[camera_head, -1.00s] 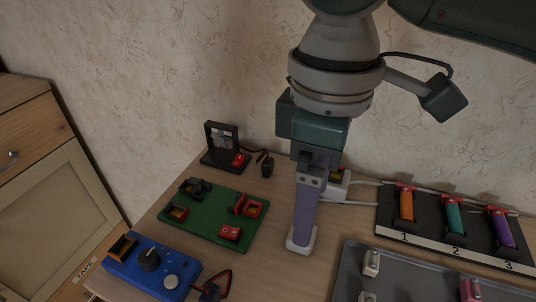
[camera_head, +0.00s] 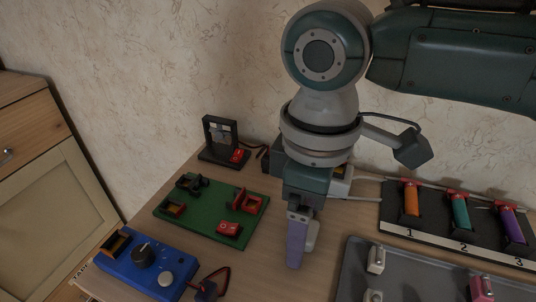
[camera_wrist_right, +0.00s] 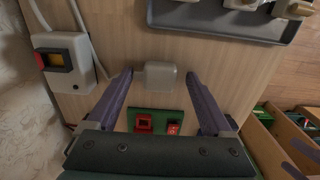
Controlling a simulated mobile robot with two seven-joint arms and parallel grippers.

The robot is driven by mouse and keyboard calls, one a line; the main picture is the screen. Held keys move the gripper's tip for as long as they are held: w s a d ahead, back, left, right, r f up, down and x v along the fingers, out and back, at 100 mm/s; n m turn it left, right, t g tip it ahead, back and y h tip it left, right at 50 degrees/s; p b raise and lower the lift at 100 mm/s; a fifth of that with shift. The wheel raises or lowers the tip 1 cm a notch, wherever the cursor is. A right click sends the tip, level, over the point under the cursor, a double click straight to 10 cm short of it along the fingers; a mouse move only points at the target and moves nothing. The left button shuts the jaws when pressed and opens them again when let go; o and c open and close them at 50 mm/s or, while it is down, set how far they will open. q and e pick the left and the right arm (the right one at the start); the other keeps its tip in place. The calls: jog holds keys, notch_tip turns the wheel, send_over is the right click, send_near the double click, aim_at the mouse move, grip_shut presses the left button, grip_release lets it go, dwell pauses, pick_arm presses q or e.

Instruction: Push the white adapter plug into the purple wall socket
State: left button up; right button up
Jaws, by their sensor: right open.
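A small white block, which looks like the adapter plug (camera_wrist_right: 157,76), stands on the table between my right gripper's fingertips in the right wrist view. A gap shows on both sides of it. My right gripper (camera_wrist_right: 158,78) is open, with purple fingers. In the head view my right gripper (camera_head: 297,262) points down at the table, and the white plug (camera_head: 313,236) shows partly behind the fingers. I cannot make out a purple wall socket in either view. My left gripper is not in view.
A white box with a yellow and red front (camera_wrist_right: 63,60) and cables sits behind the gripper. A green board (camera_head: 207,225) and blue control box (camera_head: 130,268) lie left. A grey tray (camera_head: 405,269) and a rack numbered 1 to 3 (camera_head: 425,237) are right.

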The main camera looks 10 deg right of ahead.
jog(key=shift+c, duration=0.2)
grip_shut()
notch_tip(320, 180, up, 9)
jog(key=shift+r+p, duration=0.1)
jog(key=shift+p, duration=1.15)
jog(key=shift+r, duration=0.45)
